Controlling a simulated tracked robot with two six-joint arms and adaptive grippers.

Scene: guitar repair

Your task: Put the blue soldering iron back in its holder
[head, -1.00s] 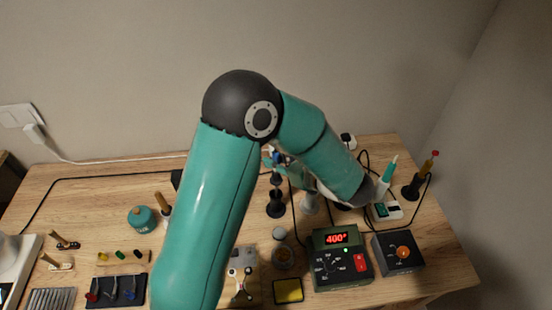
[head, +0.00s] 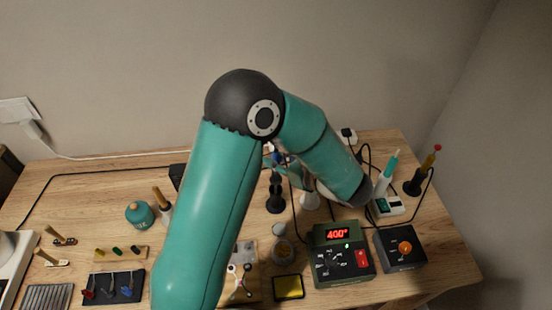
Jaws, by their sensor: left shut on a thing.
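The blue soldering iron (head: 277,158) shows as a small blue part just right of my arm's upper link, above a black holder (head: 276,203). My left gripper (head: 280,164) is shut on the iron. It is mostly hidden behind my own teal arm, with only a little of it showing near the blue part. The iron looks roughly upright and in line with the holder. I cannot tell how far its tip is inside. My right gripper is not in view.
A teal iron (head: 388,176) and a yellow-and-red iron (head: 430,163) stand farther right. The soldering station (head: 342,256), a black box (head: 400,249) and a yellow sponge tray (head: 288,287) are in front.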

